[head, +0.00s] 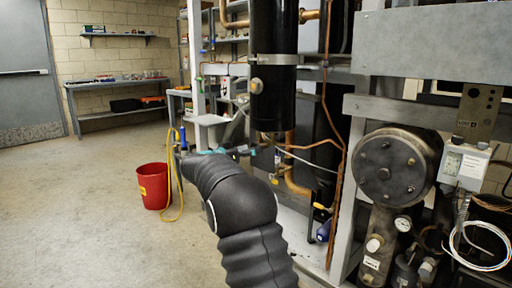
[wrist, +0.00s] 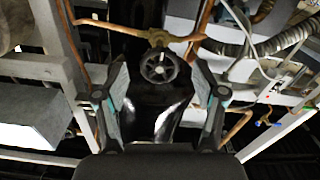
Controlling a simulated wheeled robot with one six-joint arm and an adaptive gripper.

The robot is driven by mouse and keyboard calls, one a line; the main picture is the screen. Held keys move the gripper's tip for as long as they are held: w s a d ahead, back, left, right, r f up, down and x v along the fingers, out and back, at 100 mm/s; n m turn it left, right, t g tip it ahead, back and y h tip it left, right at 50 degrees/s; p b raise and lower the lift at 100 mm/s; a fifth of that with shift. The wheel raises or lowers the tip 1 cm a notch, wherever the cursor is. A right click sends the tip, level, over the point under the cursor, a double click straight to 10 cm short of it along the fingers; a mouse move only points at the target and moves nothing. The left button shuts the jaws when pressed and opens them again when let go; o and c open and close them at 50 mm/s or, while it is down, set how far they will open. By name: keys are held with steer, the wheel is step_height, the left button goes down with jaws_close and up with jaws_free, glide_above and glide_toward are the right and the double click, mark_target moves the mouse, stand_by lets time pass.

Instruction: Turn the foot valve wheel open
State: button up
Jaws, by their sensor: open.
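The small dark spoked valve wheel (wrist: 159,67) sits on a brass valve body (wrist: 158,38) in a copper line, in front of a black cylinder, in the wrist view. My gripper (wrist: 158,77) is open, with one finger on each side of the wheel. The fingers show clear gaps to the wheel and hold nothing. How far the wheel lies beyond the fingertips is hard to tell. In the head view my gripper (head: 237,151) shows only partly, beyond my black arm, near the foot of the black vertical cylinder (head: 273,98). I cannot make out the wheel there.
Copper pipes (head: 296,178) and the grey rack frame (head: 348,195) stand close to the right of my arm. A round flanged compressor head (head: 392,168) is further right. A red bucket (head: 153,186) with a yellow hose stands left. Open floor (head: 75,215) lies at the left.

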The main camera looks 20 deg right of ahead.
steer(key=shift+x, duration=1.5)
steer(key=c, duration=1.2)
steer(key=shift+o, duration=0.2)
